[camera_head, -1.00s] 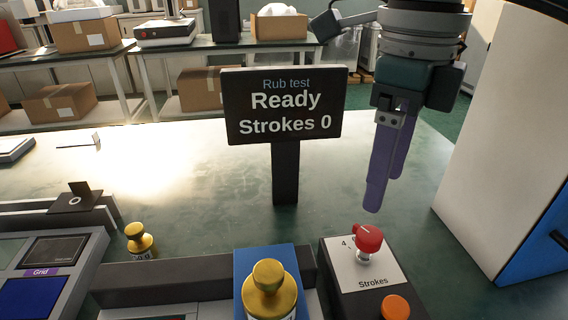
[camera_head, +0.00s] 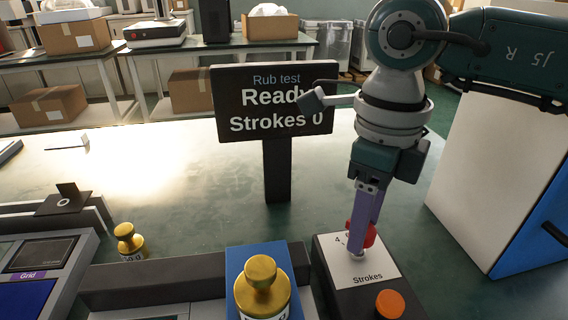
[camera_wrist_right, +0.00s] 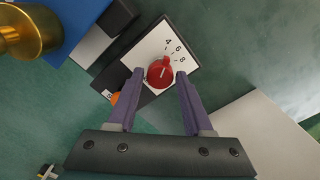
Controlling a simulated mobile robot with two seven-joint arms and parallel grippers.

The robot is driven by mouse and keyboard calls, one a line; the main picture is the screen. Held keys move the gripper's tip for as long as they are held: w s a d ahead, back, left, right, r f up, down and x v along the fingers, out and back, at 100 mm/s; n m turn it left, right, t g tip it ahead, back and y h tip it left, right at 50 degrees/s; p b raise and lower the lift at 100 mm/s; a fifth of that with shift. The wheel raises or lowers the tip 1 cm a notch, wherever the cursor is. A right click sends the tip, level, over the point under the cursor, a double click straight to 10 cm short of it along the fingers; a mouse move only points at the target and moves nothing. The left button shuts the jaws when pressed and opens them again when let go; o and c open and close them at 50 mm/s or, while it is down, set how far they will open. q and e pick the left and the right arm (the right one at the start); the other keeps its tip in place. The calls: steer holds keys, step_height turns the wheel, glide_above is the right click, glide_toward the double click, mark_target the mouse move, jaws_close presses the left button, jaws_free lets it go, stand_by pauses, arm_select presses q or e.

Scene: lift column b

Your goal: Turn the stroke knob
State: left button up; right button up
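The red stroke knob (camera_head: 370,236) sits on the white plate of a dark box labelled "Strokes" (camera_head: 372,281). My right gripper (camera_head: 359,238) points down at it, and its purple fingers partly hide it in the head view. In the right wrist view the knob (camera_wrist_right: 160,73) lies between the two fingertips of my right gripper (camera_wrist_right: 160,77), which are apart with a small gap on each side. My left gripper is out of view.
An orange button (camera_head: 390,303) is on the same box, close in front of the knob. A brass weight (camera_head: 262,283) stands on a blue block to the left. The display (camera_head: 272,102) reads "Ready, Strokes 0". A white and blue cabinet (camera_head: 490,170) stands at right.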

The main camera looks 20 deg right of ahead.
jaws_close()
steer(key=shift+m, duration=0.4)
steer(key=shift+r+m, duration=0.1)
steer(key=shift+m, duration=0.2)
steer(key=m+p, duration=0.2)
steer(key=m, duration=0.3)
steer(key=m+p, duration=0.1)
steer(key=m, duration=0.2)
steer(key=shift+m, duration=0.4)
steer(key=shift+m+p, duration=0.45)
steer(key=shift+m, duration=0.45)
